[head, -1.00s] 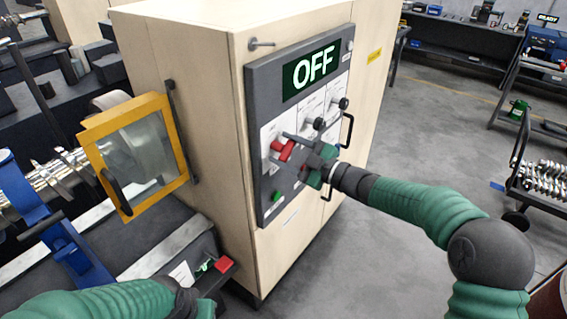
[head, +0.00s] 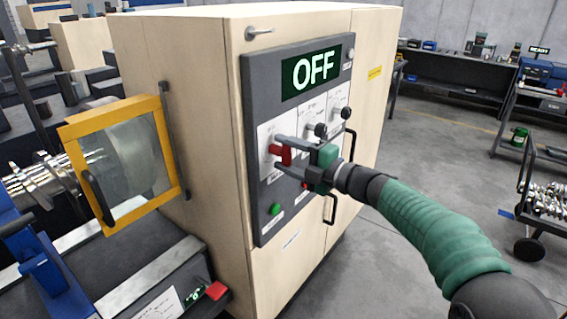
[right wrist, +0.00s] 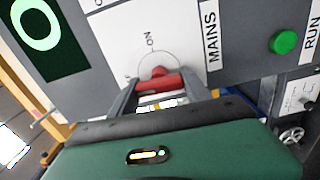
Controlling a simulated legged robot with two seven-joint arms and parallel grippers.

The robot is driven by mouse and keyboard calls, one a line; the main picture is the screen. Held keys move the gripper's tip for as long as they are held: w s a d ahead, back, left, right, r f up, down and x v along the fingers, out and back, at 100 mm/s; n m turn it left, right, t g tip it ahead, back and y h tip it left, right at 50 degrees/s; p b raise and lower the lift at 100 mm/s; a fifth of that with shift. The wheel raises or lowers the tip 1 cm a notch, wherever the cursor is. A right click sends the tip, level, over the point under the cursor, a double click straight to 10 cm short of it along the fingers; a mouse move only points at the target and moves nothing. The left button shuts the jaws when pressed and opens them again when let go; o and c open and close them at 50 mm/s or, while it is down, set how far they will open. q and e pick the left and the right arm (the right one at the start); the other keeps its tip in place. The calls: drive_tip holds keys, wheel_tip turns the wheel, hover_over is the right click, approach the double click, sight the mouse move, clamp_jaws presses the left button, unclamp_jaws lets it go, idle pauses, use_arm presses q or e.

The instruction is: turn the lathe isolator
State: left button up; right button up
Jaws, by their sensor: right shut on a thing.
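The isolator is a red handle (head: 281,155) on a white plate at the left of the grey control panel (head: 262,105). My right gripper (head: 284,152) is shut on the red handle, one finger above it and one below in the head view. In the right wrist view the red handle (right wrist: 158,80) lies crosswise between the two fingers, below an arc marked ON. A MAINS label (right wrist: 212,36) is beside it. The display (head: 312,72) above reads OFF. My left gripper is not in view.
Black knobs (head: 320,130) and black pull handles (head: 331,208) are close to my right wrist. A green button (head: 276,209) sits below the isolator.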

drive_tip(key=shift+f+n+b, duration=0.3)
drive_tip(key=shift+f+n, duration=0.1)
drive_tip(key=shift+f, duration=0.05)
drive_tip(key=o, duration=1.1)
drive_tip(key=shift+s, duration=0.1)
drive_tip(key=shift+o, duration=1.3)
drive_tip(key=shift+d+r, duration=0.15)
drive_tip(key=shift+r, duration=0.1)
